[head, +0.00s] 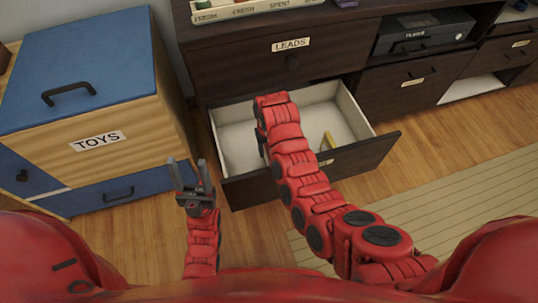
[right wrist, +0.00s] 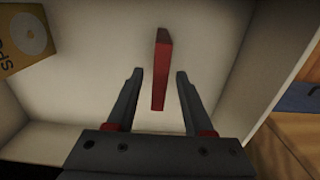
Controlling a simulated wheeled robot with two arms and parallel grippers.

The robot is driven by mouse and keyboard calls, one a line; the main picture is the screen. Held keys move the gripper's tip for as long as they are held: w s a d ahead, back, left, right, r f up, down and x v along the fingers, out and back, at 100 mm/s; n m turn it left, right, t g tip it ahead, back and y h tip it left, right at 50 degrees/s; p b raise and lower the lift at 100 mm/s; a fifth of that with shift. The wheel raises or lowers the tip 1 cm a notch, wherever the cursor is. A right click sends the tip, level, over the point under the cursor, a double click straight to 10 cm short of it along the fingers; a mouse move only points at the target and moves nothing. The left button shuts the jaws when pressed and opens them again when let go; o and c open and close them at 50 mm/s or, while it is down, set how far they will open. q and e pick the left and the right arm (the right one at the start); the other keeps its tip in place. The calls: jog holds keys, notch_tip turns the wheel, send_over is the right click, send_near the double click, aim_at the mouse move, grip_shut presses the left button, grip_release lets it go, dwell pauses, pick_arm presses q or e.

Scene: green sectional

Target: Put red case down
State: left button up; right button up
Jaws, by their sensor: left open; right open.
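The red case (right wrist: 162,50) is a thin red slab seen edge-on inside the pale drawer in the right wrist view. My right gripper (right wrist: 159,73) is open, with one finger on each side of the case and visible gaps to both. I cannot tell whether the case rests on the drawer floor. In the head view my right arm reaches into the open drawer (head: 352,112), and its gripper and the case are hidden. My left gripper (head: 188,163) is open and empty, left of the drawer, in front of the toy cabinet.
A yellow item with a disc picture (right wrist: 22,38) lies in the drawer; it also shows in the head view (head: 327,142). The blue-topped toy cabinet (head: 60,120) stands left. The dark cabinet labelled LEADS (head: 235,58) is above the drawer. A striped rug (head: 460,205) lies right.

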jog(key=shift+r+p, duration=0.3)
jog(key=shift+r, duration=1.65)
